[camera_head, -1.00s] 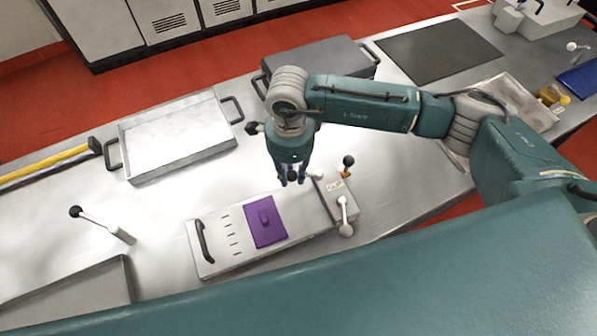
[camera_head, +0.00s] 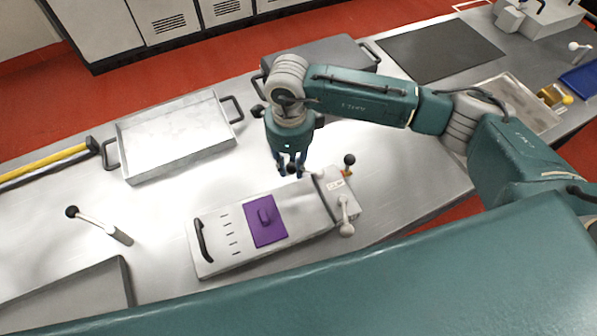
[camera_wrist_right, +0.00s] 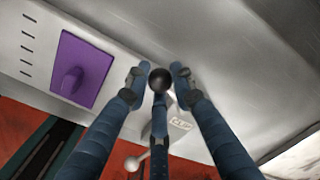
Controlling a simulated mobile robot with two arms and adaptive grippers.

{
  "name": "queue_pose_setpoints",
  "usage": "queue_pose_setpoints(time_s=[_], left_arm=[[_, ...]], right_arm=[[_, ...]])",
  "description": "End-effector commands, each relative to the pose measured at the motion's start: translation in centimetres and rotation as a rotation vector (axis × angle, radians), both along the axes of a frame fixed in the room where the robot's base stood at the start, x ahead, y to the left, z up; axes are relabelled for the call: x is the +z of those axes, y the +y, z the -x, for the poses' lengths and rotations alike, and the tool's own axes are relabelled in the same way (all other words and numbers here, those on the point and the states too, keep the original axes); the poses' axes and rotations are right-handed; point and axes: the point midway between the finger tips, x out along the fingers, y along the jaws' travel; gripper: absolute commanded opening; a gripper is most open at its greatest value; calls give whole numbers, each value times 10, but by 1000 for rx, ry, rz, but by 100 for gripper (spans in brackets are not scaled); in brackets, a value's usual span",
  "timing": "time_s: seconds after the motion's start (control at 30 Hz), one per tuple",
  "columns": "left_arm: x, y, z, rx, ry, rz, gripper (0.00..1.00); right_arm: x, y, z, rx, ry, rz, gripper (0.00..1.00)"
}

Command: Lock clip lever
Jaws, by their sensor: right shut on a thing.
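My right gripper (camera_head: 290,170) is at the far edge of the clip unit (camera_head: 338,200), the grey-white block at the right end of a pale panel. In the right wrist view my blue fingers (camera_wrist_right: 158,80) close around a black ball knob (camera_wrist_right: 160,79), with a third finger below it. The lever's shaft is mostly hidden by the fingers. A second lever with a pale knob (camera_head: 346,229) is on the near side of the block; it also shows in the wrist view (camera_wrist_right: 132,163). My left gripper is not in view.
The panel (camera_head: 215,255) carries a purple plate (camera_head: 265,221) and a black handle. A black-knobbed lever (camera_head: 349,160) stands just right of the gripper. Another lever (camera_head: 100,226) is at left. An empty tray (camera_head: 180,135) lies behind. Bare steel surrounds the panel.

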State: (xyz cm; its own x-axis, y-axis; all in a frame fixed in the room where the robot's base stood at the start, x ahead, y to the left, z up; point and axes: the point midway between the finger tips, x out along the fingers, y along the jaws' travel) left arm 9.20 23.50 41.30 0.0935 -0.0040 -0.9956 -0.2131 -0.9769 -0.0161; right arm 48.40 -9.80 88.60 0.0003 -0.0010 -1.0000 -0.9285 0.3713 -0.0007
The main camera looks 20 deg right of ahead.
Motion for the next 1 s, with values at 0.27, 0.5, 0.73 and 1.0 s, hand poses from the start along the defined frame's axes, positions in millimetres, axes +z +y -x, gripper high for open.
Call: queue_pose_setpoints(time_s=[0.27, 0.5, 0.73, 1.0], left_arm=[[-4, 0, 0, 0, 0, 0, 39], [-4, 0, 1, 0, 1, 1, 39], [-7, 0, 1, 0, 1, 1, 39], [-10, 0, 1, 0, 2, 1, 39]], right_arm=[[0, -2, -8, -100, -2, 0, 0], [0, -2, -8, -104, -1, -1, 0], [0, -4, -11, -154, -2, -2, 0], [0, -8, -19, -286, -2, -1, 0]])
